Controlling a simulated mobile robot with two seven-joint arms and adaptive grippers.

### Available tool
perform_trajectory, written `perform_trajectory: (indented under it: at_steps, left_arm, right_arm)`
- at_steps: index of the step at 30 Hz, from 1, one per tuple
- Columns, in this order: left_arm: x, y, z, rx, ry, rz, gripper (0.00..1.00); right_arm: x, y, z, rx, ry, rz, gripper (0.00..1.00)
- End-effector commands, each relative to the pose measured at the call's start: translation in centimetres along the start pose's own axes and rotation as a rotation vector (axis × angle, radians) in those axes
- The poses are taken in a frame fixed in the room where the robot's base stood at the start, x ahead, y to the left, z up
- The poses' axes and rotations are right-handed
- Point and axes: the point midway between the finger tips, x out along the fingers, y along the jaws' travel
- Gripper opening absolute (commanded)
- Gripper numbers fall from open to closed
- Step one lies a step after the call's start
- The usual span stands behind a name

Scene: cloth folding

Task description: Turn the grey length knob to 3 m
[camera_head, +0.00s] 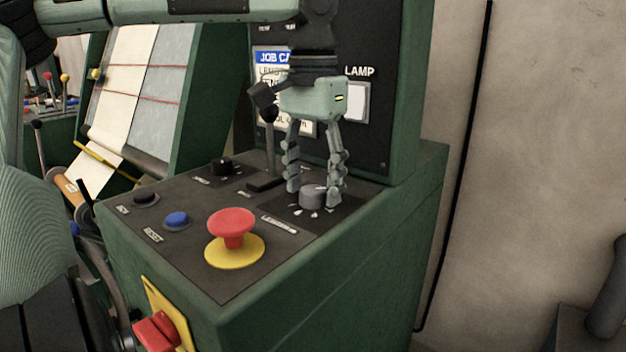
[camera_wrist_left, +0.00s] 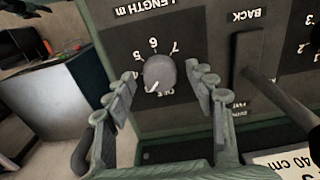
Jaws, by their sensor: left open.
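The grey length knob (camera_head: 313,196) sits on the dark top panel of the green console, beside a length label. In the left wrist view the knob (camera_wrist_left: 160,74) has a white pointer mark toward the lower left of the picture. Figures 5, 6 and 7 show on the dial above it; the figure at the pointer is hidden or unreadable. My left gripper (camera_head: 314,188) points down with its fingers open on either side of the knob. In the left wrist view the fingers (camera_wrist_left: 166,82) stand apart from the knob with gaps on both sides. My right gripper is not in view.
A lever (camera_head: 270,150) stands just left of the gripper. A red mushroom button (camera_head: 232,224) on a yellow base, a blue button (camera_head: 176,219) and a black knob (camera_head: 221,166) share the panel. The upright lamp panel (camera_head: 398,110) rises close behind the gripper.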

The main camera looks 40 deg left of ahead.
Motion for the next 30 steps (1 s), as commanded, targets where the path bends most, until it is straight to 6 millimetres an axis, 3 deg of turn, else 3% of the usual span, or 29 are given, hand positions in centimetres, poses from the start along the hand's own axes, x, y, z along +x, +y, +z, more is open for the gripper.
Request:
perform_trajectory:
  at_steps: [5,19,24,30]
  left_arm:
    - [-1.4,0.0,-0.1,-0.001,0.003,0.0,0.55]
    - [-10.4,0.0,-0.1,-0.002,0.002,-0.001,0.55]
    - [-11.8,0.0,0.0,0.0,0.001,-0.001,0.55]
    - [-12.1,0.0,0.0,0.001,0.001,0.0,0.55]
  right_arm:
    - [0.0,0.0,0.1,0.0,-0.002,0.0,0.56]
    - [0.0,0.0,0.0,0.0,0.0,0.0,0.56]
    - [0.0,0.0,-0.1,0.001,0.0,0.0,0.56]
    - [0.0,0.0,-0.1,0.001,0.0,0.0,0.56]
